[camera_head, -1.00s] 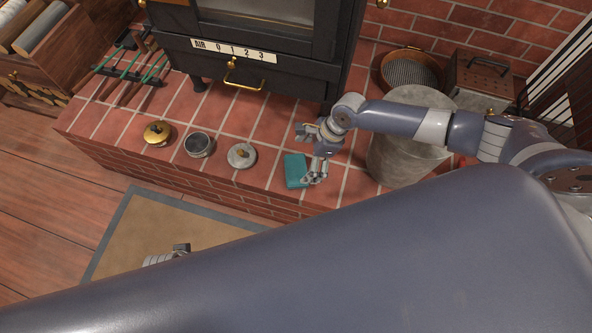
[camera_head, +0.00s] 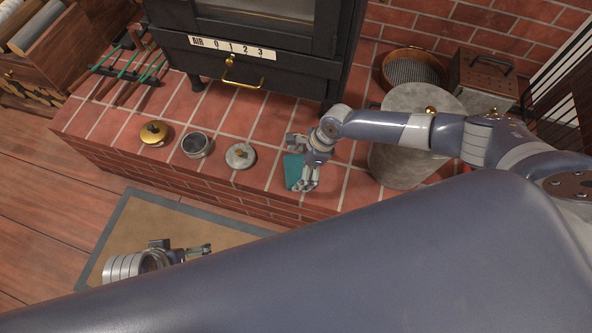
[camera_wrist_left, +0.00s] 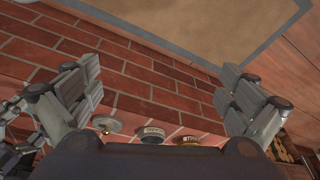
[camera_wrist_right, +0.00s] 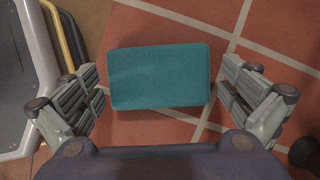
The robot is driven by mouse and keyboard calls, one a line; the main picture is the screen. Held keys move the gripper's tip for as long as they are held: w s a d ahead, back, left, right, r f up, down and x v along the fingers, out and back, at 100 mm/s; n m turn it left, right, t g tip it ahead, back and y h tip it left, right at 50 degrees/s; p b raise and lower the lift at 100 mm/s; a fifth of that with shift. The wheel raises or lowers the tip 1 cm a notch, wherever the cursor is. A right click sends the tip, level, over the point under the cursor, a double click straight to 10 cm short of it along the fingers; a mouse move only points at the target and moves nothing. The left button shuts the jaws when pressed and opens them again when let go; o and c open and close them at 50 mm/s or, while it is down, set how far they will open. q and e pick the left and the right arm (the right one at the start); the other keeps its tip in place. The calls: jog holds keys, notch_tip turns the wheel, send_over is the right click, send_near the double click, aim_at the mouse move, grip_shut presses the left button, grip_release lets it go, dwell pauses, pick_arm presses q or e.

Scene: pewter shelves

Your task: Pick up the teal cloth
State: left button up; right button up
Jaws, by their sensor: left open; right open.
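The teal cloth (camera_head: 292,171) is a folded rectangle lying flat on the brick hearth, partly hidden by my right gripper in the head view. It shows whole in the right wrist view (camera_wrist_right: 160,76), between my right gripper's fingers (camera_wrist_right: 162,100), which are spread open on either side with gaps to the cloth. In the head view my right gripper (camera_head: 303,165) is over the cloth's right side. My left gripper (camera_head: 182,251) is low over the tan mat, away from the cloth. Its open, empty fingers (camera_wrist_left: 158,100) face the brick step in the left wrist view.
On the hearth left of the cloth are a brass lid (camera_head: 154,133), a dark round tin (camera_head: 196,145) and a grey lid (camera_head: 240,156). A large grey metal bin (camera_head: 400,160) stands close on the right. The black stove (camera_head: 290,82) is behind.

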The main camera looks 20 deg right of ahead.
aim_at(292, 169)
jog(key=c, duration=0.8)
jog(key=shift+r, duration=0.15)
jog(key=shift+c, duration=0.2)
jog(key=shift+r, duration=0.15)
notch_tip(292, 169, up, 3)
jog(key=shift+r+p, duration=0.2)
jog(key=shift+p, duration=0.9)
jog(key=s, duration=0.2)
jog(key=s+a+p, duration=0.1)
jog(key=s, duration=0.1)
jog(key=s+a+p, duration=0.1)
jog(key=s, duration=0.1)
jog(key=shift+s+r, duration=0.25)
jog(key=shift+s, duration=0.05)
pick_arm(q)
jog(key=s+f+p, duration=0.1)
jog(key=s+f, duration=0.2)
jog(key=f, duration=0.7)
jog(key=s+f+g+p, duration=0.1)
jog(key=s+f, duration=0.2)
jog(key=f, duration=0.8)
jog(key=shift+s+a+p, duration=0.3)
jog(key=shift+s+a, duration=0.05)
jog(key=shift+s, duration=0.05)
pick_arm(e)
jog(key=s+a, duration=0.2)
jog(key=s, duration=0.6)
jog(key=shift+s+a+r, duration=0.3)
jog(key=shift+s+a, duration=0.05)
